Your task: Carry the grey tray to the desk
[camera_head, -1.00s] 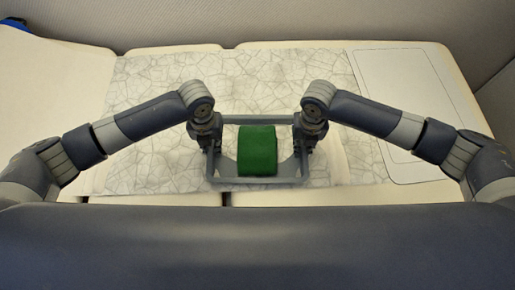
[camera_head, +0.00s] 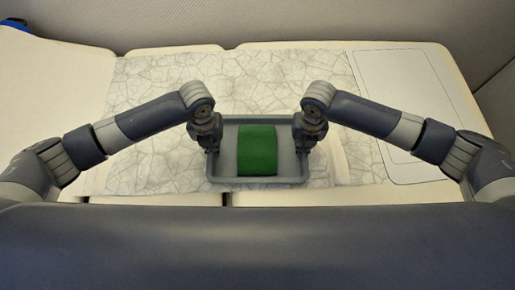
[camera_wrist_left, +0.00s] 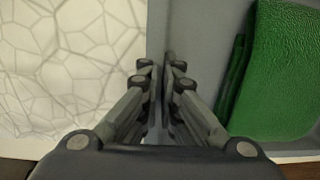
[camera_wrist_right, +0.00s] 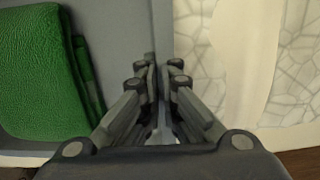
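The grey tray (camera_head: 226,165) is in the middle of the head view, over the marble-patterned surface near its front edge. A green, folded-looking block (camera_head: 257,150) lies in the middle of the tray. My left gripper (camera_head: 211,147) is at the tray's left wall and my right gripper (camera_head: 303,146) is at its right wall. In the left wrist view the fingers (camera_wrist_left: 161,95) are closed together on the tray wall. In the right wrist view the fingers (camera_wrist_right: 152,95) are closed on the opposite wall. Any gap beneath the tray is hard to judge.
The marble-patterned sheet (camera_head: 150,120) covers the middle of the pale surface. A pale outlined panel (camera_head: 400,90) lies at the right. A small blue thing (camera_head: 15,24) shows at the far left corner. A grey wall stands behind. The sheet behind the tray is clear.

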